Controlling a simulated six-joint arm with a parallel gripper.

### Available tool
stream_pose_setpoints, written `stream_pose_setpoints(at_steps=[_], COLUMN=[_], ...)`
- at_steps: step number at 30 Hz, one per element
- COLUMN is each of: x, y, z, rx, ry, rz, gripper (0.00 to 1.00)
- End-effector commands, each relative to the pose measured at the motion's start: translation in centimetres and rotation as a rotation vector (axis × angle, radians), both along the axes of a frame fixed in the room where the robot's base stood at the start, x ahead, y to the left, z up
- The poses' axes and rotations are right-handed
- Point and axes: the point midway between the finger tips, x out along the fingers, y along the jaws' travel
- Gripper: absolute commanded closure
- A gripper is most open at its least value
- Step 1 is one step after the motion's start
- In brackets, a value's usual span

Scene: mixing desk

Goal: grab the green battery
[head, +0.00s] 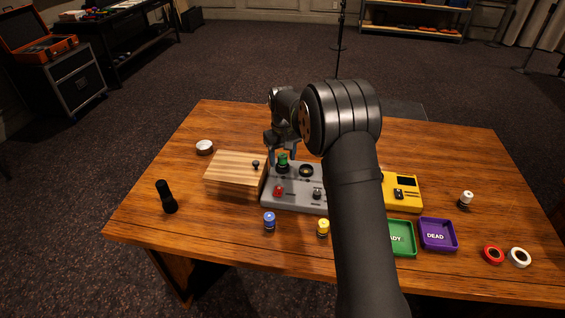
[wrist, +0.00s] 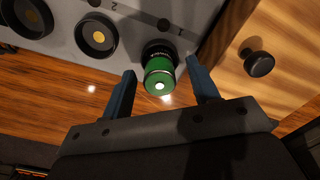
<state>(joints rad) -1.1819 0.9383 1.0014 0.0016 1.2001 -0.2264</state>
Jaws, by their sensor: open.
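The green battery (head: 283,158) stands upright in a socket at the back left of a grey panel (head: 291,205) on the table. In the wrist view the green battery (wrist: 160,76) shows its green body, black band and bright end, between and slightly beyond the fingertips. My gripper (head: 283,152) is over it, with the fingers on either side. In the wrist view my gripper (wrist: 163,78) is open, with a gap between each finger and the battery. My arm hides part of the panel in the head view.
A wooden box (head: 235,172) with a black knob stands close at the panel's left. Blue (head: 269,221) and yellow (head: 322,228) batteries stand in front. A yellow device (head: 405,190), green tray (head: 402,240) and purple tray (head: 438,234) are at right.

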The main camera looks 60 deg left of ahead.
Motion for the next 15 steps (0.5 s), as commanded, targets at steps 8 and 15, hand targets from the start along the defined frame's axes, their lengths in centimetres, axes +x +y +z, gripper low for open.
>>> stream_pose_setpoints(at_steps=[8,15], x=[0.01,0.01], y=[0.01,0.03], z=[0.06,0.1], rx=[0.001,0.001], ry=[0.0,0.0], rz=[0.0,0.0], gripper=[0.69,1.0])
